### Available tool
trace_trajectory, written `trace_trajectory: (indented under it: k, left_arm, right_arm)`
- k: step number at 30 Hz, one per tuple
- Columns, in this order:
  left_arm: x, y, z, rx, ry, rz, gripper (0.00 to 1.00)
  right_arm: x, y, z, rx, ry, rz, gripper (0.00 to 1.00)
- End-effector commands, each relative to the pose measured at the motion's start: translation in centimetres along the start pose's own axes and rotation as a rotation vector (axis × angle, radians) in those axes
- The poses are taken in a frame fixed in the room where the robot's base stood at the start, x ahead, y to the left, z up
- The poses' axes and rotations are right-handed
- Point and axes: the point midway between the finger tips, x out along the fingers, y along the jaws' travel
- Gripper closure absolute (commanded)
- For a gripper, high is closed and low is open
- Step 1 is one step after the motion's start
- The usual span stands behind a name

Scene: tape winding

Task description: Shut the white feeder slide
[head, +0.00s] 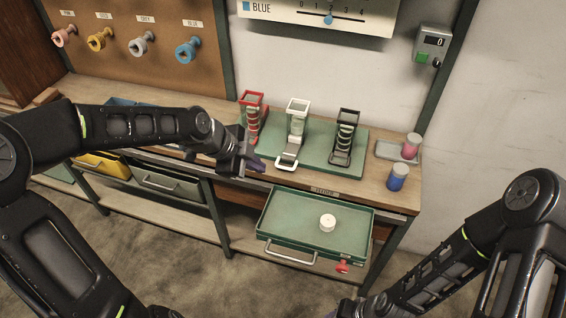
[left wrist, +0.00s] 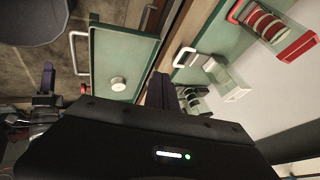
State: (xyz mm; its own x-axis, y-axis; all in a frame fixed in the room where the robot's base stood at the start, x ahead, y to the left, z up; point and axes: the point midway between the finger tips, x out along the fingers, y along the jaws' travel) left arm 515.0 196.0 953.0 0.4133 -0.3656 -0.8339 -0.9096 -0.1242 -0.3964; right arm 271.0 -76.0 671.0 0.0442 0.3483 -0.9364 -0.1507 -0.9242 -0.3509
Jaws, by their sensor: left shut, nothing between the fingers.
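The white feeder (head: 298,112) stands between the red and black feeders on the green base. Its white slide (head: 288,158) sticks out at the front, ending in a loop handle. In the left wrist view the slide's handle (left wrist: 184,56) lies just to the right of my left fingers. My left gripper (head: 256,164) is shut and empty, left of the slide's handle and apart from it in the head view. My right gripper (left wrist: 46,84) shows only small at the left of the wrist view; its jaw state is unclear.
The red feeder (head: 251,108) and black feeder (head: 346,130) flank the white one. Below, a green drawer (head: 285,212) is pulled out with a white round piece (head: 327,222) in it. A grey tray (head: 386,150) and pink and blue jars stand at the right.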

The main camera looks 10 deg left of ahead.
Motion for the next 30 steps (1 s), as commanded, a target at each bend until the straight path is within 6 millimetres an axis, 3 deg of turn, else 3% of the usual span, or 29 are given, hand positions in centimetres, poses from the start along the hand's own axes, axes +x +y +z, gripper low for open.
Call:
trace_trajectory:
  k: [14,20,30]
  left_arm:
    - [1.0,0.0,0.1,-0.001,0.001,0.001,1.0]
    - [3.8,0.1,-0.1,0.002,0.003,0.003,1.0]
    - [10.5,0.1,-0.1,0.001,0.001,0.005,1.0]
  right_arm:
    - [0.3,0.1,-0.1,-0.001,0.002,-0.001,0.64]
    - [1.0,0.2,-0.2,-0.003,0.004,-0.004,0.64]
    - [1.5,0.4,-0.3,-0.005,0.006,-0.006,0.64]
